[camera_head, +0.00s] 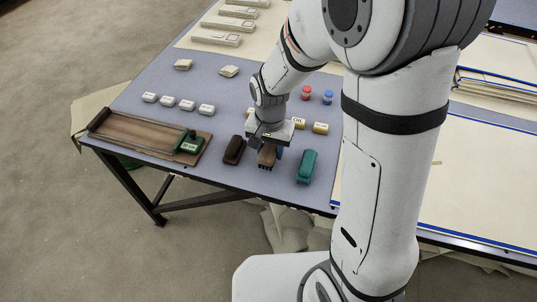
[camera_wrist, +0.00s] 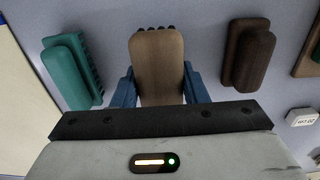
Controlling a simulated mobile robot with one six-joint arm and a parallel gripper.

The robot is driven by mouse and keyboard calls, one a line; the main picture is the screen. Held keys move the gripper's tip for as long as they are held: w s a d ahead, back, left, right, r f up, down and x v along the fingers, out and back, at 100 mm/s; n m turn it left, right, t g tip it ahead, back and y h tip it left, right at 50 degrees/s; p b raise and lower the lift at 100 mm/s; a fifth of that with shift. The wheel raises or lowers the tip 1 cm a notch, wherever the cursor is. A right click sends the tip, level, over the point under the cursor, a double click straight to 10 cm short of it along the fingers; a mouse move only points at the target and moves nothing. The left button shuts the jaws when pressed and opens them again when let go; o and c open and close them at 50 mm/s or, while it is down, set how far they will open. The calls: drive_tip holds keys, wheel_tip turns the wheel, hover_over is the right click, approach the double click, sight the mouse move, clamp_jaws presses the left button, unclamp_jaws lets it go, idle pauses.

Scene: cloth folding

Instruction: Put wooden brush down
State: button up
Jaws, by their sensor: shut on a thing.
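The light wooden brush (camera_head: 267,157) is in my gripper, near the front edge of the blue-grey table. In the wrist view the brush (camera_wrist: 157,62) sits upright in the picture between the blue fingers of my gripper (camera_wrist: 159,88), which press on its two sides. Dark bristle tips show at its far end. In the head view my gripper (camera_head: 268,150) points down at the table. I cannot tell whether the brush touches the tabletop.
A dark brown brush (camera_head: 234,149) lies just left of my gripper and a green brush (camera_head: 307,166) just right. White blocks (camera_head: 187,104), yellow blocks (camera_head: 320,128), red (camera_head: 306,93) and blue (camera_head: 328,97) bottles stand behind.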

drive_tip(key=shift+f, duration=1.25)
drive_tip(key=shift+f+b, duration=0.2)
drive_tip(key=shift+b, duration=0.1)
drive_tip(key=o, duration=1)
drive_tip(key=shift+r, duration=0.1)
